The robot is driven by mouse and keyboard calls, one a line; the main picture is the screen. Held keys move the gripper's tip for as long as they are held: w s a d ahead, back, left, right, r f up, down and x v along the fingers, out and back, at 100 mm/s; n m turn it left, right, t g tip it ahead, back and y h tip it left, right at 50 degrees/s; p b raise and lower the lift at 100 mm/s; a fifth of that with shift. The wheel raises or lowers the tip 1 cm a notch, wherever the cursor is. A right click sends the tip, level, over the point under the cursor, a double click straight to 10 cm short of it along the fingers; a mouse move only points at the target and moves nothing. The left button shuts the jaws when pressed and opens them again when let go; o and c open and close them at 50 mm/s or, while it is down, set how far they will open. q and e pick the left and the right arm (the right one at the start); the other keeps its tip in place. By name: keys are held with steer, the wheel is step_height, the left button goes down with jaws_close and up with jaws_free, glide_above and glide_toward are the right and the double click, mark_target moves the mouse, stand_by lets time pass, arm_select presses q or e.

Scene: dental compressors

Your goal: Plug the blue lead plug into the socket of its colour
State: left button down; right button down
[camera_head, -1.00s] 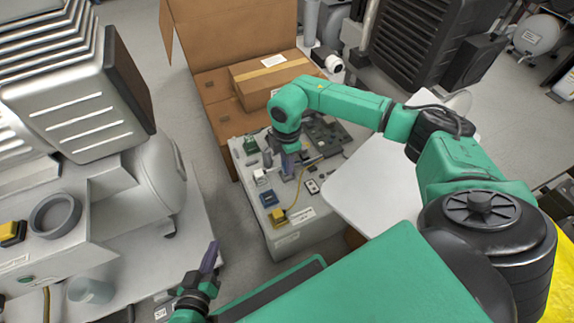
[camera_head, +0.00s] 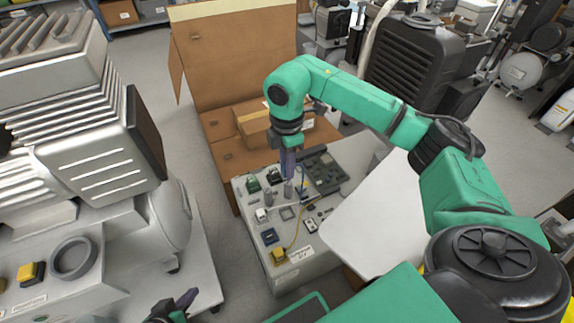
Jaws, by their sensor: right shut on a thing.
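My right gripper (camera_head: 288,172) points down over the grey bench panel (camera_head: 295,274) and is shut. A thin blue lead (camera_head: 303,188) shows just right of its fingertips; the blue plug itself is hidden or too small to make out between the fingers. A dark blue socket block (camera_head: 269,236) sits near the panel's left edge, nearer to me than the gripper. A yellow block (camera_head: 279,255) with a yellow lead, a white block (camera_head: 261,215) and a green block (camera_head: 253,184) stand in the same row. My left gripper (camera_head: 186,300) is at the bottom edge, partly cut off, away from the panel.
A dark plate (camera_head: 325,172) lies at the panel's back right. An open cardboard box (camera_head: 235,60) stands behind. A white tabletop (camera_head: 370,215) is to the right, a large compressor (camera_head: 110,150) to the left. Small loose parts lie on the panel's middle.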

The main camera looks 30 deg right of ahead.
steer(key=s+a+f+b, duration=0.4)
steer(key=a+f, duration=0.4)
steer(key=f, duration=0.2)
steer(key=shift+s+a+f, duration=0.15)
steer(key=shift+f+b, duration=2.4)
steer(key=shift+f, duration=1.2)
steer(key=shift+f, duration=0.15)
steer(key=shift+f, duration=0.15)
steer(key=shift+f, duration=0.3)
